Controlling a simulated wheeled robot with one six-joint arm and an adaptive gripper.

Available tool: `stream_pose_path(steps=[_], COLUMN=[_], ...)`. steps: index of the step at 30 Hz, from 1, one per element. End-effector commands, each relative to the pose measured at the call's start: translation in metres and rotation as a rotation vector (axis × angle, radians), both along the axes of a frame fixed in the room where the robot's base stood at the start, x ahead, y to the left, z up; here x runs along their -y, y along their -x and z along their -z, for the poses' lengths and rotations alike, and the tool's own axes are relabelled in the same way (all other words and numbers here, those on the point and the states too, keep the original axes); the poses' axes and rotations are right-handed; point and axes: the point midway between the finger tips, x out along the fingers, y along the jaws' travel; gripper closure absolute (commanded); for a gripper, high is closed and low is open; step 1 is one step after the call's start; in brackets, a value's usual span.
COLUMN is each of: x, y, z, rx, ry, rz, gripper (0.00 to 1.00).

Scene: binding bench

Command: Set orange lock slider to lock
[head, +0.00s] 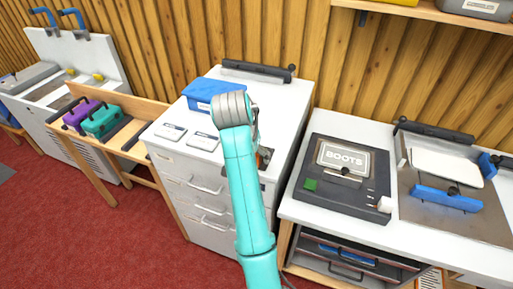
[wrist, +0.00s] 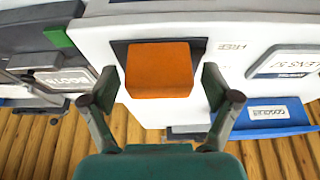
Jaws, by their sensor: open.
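The orange lock slider (wrist: 158,69) is a block set in a dark slot (wrist: 121,48) on a white cabinet face. The word FREE (wrist: 232,47) is printed on the white face to the right of the slot in the wrist view; no lock marking is visible. My gripper (wrist: 160,88) is open, with one finger on each side of the slider; I cannot tell whether either touches it. In the head view my arm hides most of the gripper and slider at the right side of the white drawer cabinet (head: 195,151).
A blue box (head: 207,94) and small label cards (head: 171,131) sit on the cabinet top. To the right, a bench holds a dark BOOTS machine (head: 312,190) and a tray with a blue bar (head: 446,199). Red carpet (head: 80,235) lies clear in front.

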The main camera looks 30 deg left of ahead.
Motion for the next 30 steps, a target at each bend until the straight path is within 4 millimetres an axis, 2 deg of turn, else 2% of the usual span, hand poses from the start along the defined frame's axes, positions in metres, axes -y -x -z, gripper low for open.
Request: stream_pose_path(steps=[9,18,20,23,30], x=[0.000,0.000,0.000,-0.001,-0.008], y=[0.001,0.001,0.001,-0.002,-0.033], z=[0.002,0.002,0.002,0.002,0.001], rx=[0.001,0.001,0.001,0.000,0.001], ry=[0.000,0.000,0.000,0.000,0.001], rz=[0.000,0.000,0.000,0.000,0.002], gripper=[0.12,0.88,1.00,1.00,1.00])
